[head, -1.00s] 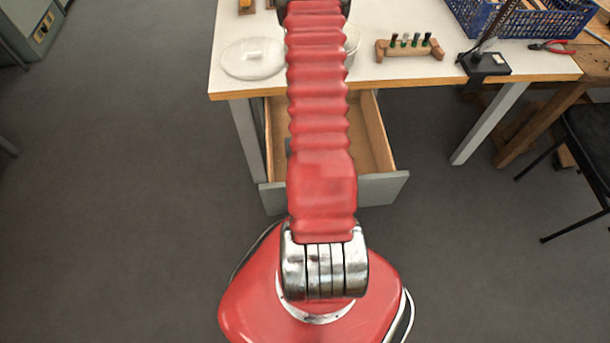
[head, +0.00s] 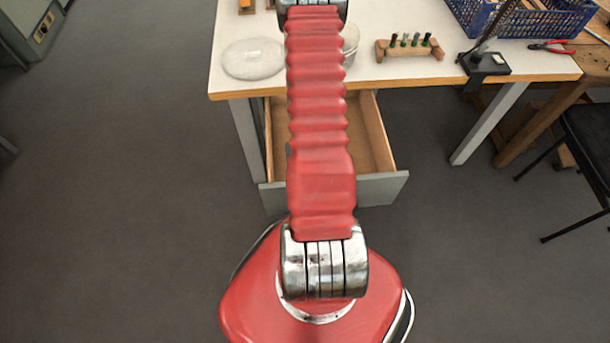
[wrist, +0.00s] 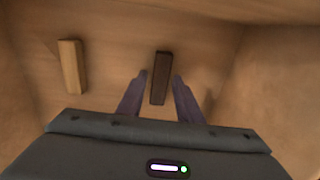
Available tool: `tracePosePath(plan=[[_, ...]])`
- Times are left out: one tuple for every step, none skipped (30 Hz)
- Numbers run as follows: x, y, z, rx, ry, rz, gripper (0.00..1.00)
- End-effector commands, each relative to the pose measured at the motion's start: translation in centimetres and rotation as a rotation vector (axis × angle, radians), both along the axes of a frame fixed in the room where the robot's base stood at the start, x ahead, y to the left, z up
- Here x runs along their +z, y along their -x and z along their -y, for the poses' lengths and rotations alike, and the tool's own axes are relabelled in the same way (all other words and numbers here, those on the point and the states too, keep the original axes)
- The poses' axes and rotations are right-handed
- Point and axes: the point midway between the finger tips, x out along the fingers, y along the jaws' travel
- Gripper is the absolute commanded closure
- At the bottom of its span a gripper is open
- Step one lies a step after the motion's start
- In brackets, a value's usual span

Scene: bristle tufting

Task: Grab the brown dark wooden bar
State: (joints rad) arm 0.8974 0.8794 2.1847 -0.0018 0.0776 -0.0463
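The dark brown wooden bar (wrist: 160,77) lies on the wooden floor of the drawer in the wrist view, its near end between my fingertips as seen there. My gripper (wrist: 157,84) is open, one finger on each side of the bar in the picture. I see a gap on both sides, and I cannot tell how far above the bar the fingers are. In the head view the open drawer (head: 375,135) shows under the table. The bar and my gripper are hidden there behind my arm.
A lighter wooden bar (wrist: 71,66) lies to the left in the drawer. Drawer walls rise close on the left and right. Above the drawer, the white table (head: 375,15) holds a round lid (head: 253,58), a wooden tool rack (head: 410,50), a stand (head: 485,64) and a blue crate (head: 540,22).

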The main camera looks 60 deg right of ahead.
Motion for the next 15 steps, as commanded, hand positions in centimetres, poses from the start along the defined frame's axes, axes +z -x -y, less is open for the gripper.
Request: tracePosePath(plan=[[0.01, 0.00, 0.00, 0.000, 0.000, 0.000, 0.71], [0.01, 0.00, 0.00, 0.000, 0.000, 0.000, 0.73], [0.01, 0.00, 0.00, 0.000, 0.000, 0.000, 0.76], [0.01, 0.00, 0.00, 0.000, 0.000, 0.000, 0.78], [0.01, 0.00, 0.00, 0.000, 0.000, 0.000, 0.80], [0.01, 0.00, 0.00, 0.000, 0.000, 0.000, 0.83], [0.01, 0.00, 0.00, 0.000, 0.000, 0.000, 0.85], [0.01, 0.00, 0.00, 0.000, 0.000, 0.000, 0.87], [0.01, 0.00, 0.00, 0.000, 0.000, 0.000, 0.90], [0.01, 0.00, 0.00, 0.000, 0.000, 0.000, 0.92], [0.01, 0.00, 0.00, 0.000, 0.000, 0.000, 0.94], [0.01, 0.00, 0.00, 0.000, 0.000, 0.000, 0.97], [0.01, -0.01, 0.01, 0.000, 0.000, 0.000, 0.99], [0.01, -0.01, 0.01, 0.000, 0.000, 0.000, 1.00], [0.01, 0.00, 0.01, 0.000, 0.000, 0.000, 1.00]])
